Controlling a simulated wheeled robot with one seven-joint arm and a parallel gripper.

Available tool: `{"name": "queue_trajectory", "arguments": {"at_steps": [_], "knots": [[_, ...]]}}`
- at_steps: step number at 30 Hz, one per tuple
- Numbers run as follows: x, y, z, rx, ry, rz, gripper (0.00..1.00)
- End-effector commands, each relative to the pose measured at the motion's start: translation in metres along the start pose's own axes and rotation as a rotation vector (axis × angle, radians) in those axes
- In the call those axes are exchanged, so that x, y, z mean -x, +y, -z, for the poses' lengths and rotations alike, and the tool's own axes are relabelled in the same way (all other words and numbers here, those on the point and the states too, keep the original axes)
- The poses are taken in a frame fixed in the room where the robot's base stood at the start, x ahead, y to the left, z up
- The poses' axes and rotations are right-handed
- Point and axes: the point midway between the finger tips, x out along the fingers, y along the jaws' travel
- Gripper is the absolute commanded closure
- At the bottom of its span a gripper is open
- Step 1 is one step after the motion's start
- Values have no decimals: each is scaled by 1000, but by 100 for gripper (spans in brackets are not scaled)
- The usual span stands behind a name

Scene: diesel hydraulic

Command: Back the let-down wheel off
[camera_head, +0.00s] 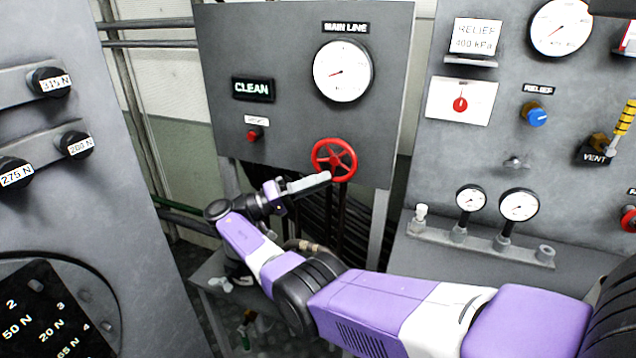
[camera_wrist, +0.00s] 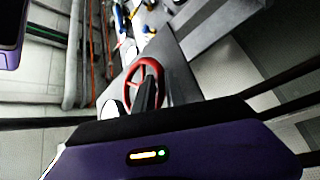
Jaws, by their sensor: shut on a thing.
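The let-down wheel is most likely the red spoked handwheel (camera_head: 334,158) low on the panel marked MAIN LINE. My gripper (camera_head: 326,178) reaches its lower left rim from the left, and its jaws are shut on the wheel. In the wrist view the red wheel (camera_wrist: 146,78) stands just beyond the dark finger (camera_wrist: 150,92), which overlaps it. The exact contact on the rim is hidden by the finger. The MAIN LINE gauge (camera_head: 342,71) above has a red needle pointing to the lower left.
At right is the relief panel with a blue knob (camera_head: 536,116), a yellow-handled VENT valve (camera_head: 622,122) and two small gauges on a ledge. Dark hoses hang below the wheel.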

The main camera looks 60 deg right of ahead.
Motion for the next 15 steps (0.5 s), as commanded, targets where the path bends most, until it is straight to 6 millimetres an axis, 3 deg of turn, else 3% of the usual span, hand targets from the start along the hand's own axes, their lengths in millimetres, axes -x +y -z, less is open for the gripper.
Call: {"name": "queue_trajectory", "arguments": {"at_steps": [9,10,12,13,15], "knots": [[-5,1,4,-4,-4,-2,100],[-5,1,4,-4,-4,-2,83],[-5,1,4,-5,-3,-1,69],[-5,1,4,-4,-3,-1,63],[-4,1,3,-4,-2,-1,63]]}}
